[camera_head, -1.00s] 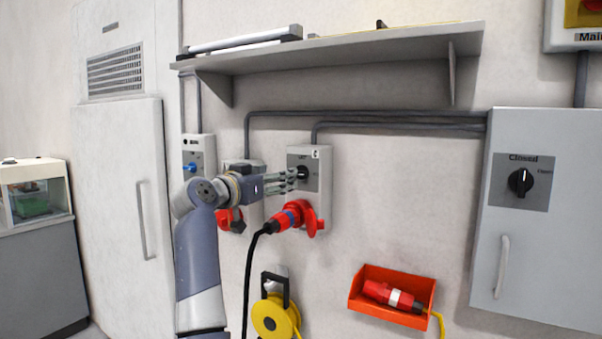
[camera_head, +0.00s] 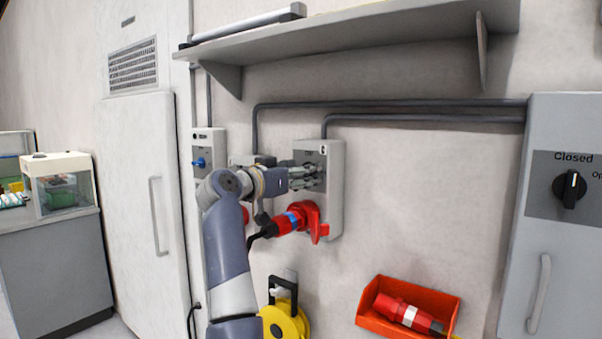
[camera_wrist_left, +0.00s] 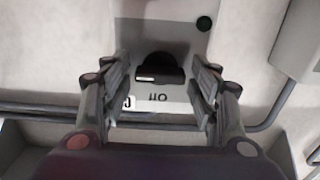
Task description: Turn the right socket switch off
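The right socket box (camera_head: 334,190) is a grey unit on the wall with a red plug (camera_head: 292,219) in its lower socket. My left gripper (camera_head: 318,174) is at the switch plate on its upper front. In the left wrist view, the black rotary switch knob (camera_wrist_left: 158,68) lies between the two spread fingers of my left gripper (camera_wrist_left: 160,85), with a visible gap on each side. Lettering shows on the plate beside the knob. In the head view the fingers mostly cover the knob. My right gripper is not in view.
A shelf (camera_head: 370,38) juts out above the sockets. Another switch box (camera_head: 208,150) with a blue knob is to the left. An orange bin (camera_head: 372,318) and a yellow cable reel (camera_head: 284,322) are below. A grey cabinet (camera_head: 568,250) stands right.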

